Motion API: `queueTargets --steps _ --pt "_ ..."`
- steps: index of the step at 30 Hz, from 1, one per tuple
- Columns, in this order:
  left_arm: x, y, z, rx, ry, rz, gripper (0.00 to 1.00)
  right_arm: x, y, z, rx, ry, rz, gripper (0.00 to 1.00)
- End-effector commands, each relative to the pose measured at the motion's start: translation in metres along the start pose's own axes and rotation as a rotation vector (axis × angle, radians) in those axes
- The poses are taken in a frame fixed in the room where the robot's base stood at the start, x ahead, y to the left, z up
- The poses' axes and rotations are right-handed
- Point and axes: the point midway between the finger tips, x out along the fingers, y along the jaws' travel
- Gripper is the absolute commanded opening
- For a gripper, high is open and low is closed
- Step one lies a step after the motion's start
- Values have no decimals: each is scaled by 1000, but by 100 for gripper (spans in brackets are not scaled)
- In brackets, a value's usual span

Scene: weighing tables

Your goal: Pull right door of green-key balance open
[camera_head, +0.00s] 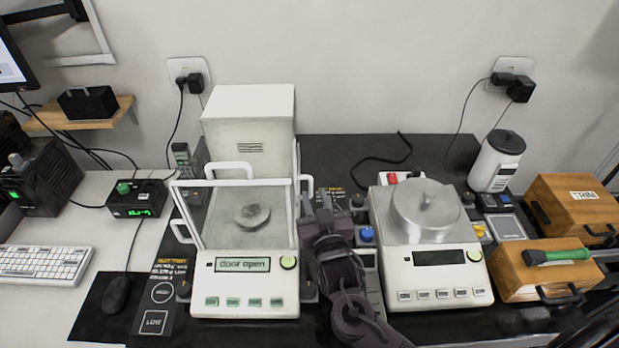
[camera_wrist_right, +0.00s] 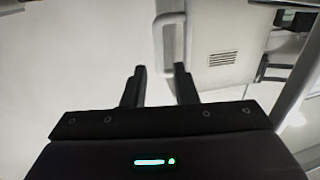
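The green-key balance (camera_head: 245,300) stands left of centre, with green keys and a glass draft shield (camera_head: 230,195) around a round pan. Its display (camera_head: 243,265) reads "door open". A white handle (camera_head: 305,182) shows at the shield's upper right; how far the right door is open I cannot tell. My right gripper (camera_head: 323,200) is just right of that shield, pointing away from me. In the right wrist view its two dark fingers (camera_wrist_right: 160,72) are apart, with a white bar handle (camera_wrist_right: 166,40) close by the fingertips; contact is unclear. My left gripper is not in view.
A second balance (camera_head: 437,275) with a steel pot (camera_head: 426,208) stands right of my right arm. A blue-topped item (camera_head: 367,234) sits between the balances. Wooden boxes (camera_head: 545,272) are at the right. A keyboard (camera_head: 45,263) and mouse (camera_head: 116,294) are at the left.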

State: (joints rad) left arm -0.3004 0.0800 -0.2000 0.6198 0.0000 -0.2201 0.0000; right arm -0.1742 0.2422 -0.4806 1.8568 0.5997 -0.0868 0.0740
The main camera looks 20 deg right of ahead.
Motion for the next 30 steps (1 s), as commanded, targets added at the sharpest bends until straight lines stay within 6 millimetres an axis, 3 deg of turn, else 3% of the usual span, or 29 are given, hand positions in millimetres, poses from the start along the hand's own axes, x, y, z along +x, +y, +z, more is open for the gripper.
queueTargets --steps 3,9,20,26,30 --pt "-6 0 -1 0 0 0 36 22 0 -3 -1 2 2 26" --pt "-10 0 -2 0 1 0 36 46 0 -1 -1 0 0 26" --pt "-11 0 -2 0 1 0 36 54 0 0 0 -1 0 26" --pt "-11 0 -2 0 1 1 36 54 0 0 0 -1 0 2" --pt "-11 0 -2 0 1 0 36 53 0 0 0 -1 0 0"
